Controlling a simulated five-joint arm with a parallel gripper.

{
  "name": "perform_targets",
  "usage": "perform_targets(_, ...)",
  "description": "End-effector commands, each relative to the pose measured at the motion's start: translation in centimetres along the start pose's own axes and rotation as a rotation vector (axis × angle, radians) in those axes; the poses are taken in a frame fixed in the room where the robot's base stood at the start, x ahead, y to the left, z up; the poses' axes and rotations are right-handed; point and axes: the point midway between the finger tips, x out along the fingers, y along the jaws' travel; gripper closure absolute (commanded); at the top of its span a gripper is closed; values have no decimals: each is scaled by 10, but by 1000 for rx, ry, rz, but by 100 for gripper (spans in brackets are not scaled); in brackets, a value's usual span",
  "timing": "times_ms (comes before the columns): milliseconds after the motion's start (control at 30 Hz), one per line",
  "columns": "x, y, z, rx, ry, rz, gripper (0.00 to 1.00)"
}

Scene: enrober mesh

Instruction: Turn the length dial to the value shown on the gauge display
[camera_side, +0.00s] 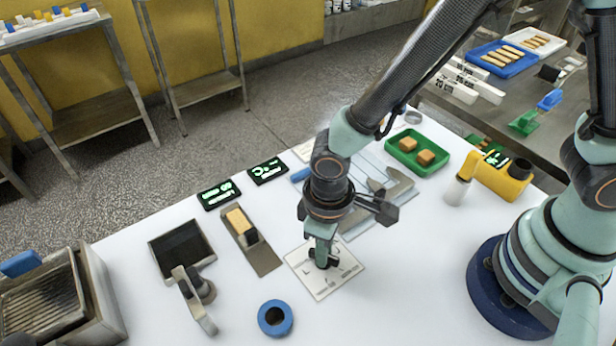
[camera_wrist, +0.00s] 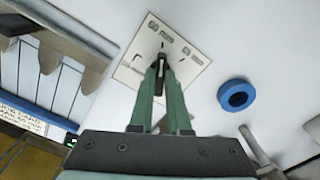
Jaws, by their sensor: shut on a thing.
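The length dial is a white square plate (camera_side: 342,278) with a dark knob (camera_side: 331,262) at its middle, flat on the white table. My gripper (camera_side: 321,250) points down over the plate and is shut on the knob. In the wrist view the green fingers (camera_wrist: 160,80) close on the dark knob (camera_wrist: 161,60), and the plate (camera_wrist: 190,58) carries mm marks; one looks like 60 mm.
A blue ring (camera_side: 275,318) lies in front of the dial. A slicer-like plate with a tan block (camera_side: 240,222) is at left. A green tray (camera_side: 402,163) and a yellow instrument (camera_side: 503,178) are at right. Metal combs (camera_side: 392,187) lie behind the gripper.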

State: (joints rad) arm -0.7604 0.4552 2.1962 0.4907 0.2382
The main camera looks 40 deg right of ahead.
Motion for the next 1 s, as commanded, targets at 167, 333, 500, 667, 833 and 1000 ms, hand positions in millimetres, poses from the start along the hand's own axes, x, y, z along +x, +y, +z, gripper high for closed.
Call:
perform_targets(167, 0, 0, -1, -1, 2, -1, 100)
perform_targets(333, 0, 0, -1, -1, 2, 0, 55)
perform_targets(500, 0, 0, 0, -1, 1, 0, 55)
perform_targets(667, -3, 0, -1, -1, 2, -1, 55)
perform_targets(833, -20, 0, -1, -1, 5, -1, 55)
perform_targets(1000, -50, 0, -2, -1, 8, -2, 55)
